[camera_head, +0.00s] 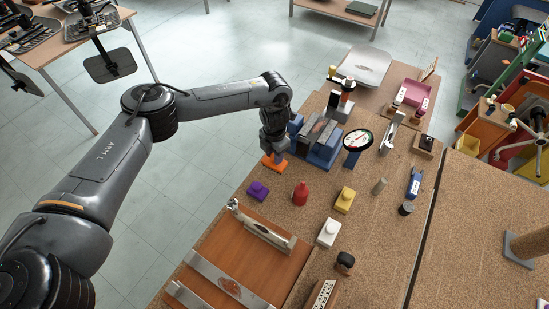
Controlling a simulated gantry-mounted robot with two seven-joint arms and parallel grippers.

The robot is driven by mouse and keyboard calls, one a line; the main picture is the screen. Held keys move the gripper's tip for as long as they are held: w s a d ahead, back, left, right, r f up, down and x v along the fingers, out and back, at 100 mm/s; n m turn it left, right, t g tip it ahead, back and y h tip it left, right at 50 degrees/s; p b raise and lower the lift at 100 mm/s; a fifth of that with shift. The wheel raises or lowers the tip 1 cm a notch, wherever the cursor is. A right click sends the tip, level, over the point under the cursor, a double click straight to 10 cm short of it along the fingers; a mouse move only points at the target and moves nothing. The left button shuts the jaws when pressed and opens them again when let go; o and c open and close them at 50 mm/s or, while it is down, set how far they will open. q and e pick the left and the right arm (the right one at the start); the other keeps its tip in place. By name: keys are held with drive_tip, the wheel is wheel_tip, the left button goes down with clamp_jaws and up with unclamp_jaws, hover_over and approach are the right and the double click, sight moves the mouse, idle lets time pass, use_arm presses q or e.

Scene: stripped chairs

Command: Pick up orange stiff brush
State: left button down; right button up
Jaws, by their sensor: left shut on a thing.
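The orange stiff brush (274,162) shows as a small orange block at the left edge of the cork-topped bench. My left gripper (274,152) points down over it and is shut on it. The gripper and wrist hide the upper part of the brush. I cannot tell whether the brush touches the bench top or hangs just above it. My right gripper is not in view.
A blue holder (322,153) stands close to the right of my gripper. A purple block (258,190), a red bottle (300,194) and a yellow block (345,200) are nearby on the bench (385,245). A wooden board (245,262) lies nearer.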

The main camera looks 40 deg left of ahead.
use_arm(q)
wheel_tip(320, 180, up, 25)
drive_tip(key=p, duration=0.5)
drive_tip(key=shift+p, duration=0.35)
drive_tip(key=shift+f, duration=0.1)
drive_tip(key=c, duration=1.4)
unclamp_jaws()
drive_tip(key=c, duration=0.3)
